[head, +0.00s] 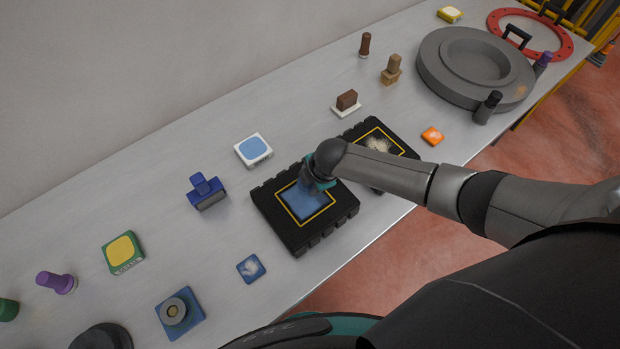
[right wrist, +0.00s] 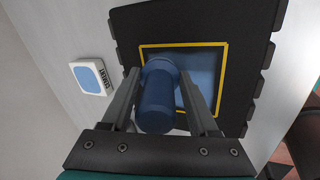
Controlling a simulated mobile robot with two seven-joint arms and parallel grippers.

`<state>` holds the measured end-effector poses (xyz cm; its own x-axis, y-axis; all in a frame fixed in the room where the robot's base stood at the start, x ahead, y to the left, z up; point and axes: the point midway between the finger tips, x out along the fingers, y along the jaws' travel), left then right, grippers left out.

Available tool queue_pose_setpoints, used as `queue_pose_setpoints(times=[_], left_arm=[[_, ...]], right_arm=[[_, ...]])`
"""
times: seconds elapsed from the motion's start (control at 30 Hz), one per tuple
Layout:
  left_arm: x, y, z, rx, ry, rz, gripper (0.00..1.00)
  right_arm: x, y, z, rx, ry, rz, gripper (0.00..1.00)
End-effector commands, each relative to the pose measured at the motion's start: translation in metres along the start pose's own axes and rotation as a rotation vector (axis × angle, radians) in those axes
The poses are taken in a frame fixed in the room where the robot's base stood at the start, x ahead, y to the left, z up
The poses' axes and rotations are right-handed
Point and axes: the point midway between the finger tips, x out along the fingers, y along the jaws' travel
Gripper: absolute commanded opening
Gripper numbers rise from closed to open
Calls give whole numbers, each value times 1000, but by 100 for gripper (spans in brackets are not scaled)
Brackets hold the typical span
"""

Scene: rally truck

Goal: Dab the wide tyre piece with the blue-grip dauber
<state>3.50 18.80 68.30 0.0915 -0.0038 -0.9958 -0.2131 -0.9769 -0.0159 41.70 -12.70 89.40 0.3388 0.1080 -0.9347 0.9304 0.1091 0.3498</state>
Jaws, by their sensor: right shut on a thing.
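The wide tyre piece (head: 268,203) is a black lugged block lying flat near the table's front edge. A yellow outline on its top frames a blue area (head: 309,205). It also shows in the right wrist view (right wrist: 240,22). My right gripper (head: 318,182) is over the far part of that outlined area. It is shut on the blue-grip dauber (right wrist: 157,103), whose dark blue handle stands between the fingers in the right wrist view. The dauber's lower end is hidden, so I cannot tell whether it touches the tyre piece. My left gripper is out of view.
A second black tyre piece (head: 408,152) with a pale patch lies to the right, partly behind my arm. A white pad with blue top (head: 253,149), a blue roller tool (head: 206,193) and a small blue tile (head: 250,268) lie nearby. A large grey ring (head: 437,62) is at the far right.

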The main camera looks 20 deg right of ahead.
Motion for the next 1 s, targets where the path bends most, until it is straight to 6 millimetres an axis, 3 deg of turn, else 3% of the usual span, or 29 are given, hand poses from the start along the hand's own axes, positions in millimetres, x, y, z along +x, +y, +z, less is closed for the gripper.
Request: queue_pose_setpoints(times=[1.0], left_arm=[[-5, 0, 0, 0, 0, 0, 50]], right_arm=[[0, -5, 1, 0, 1, 2, 5]])
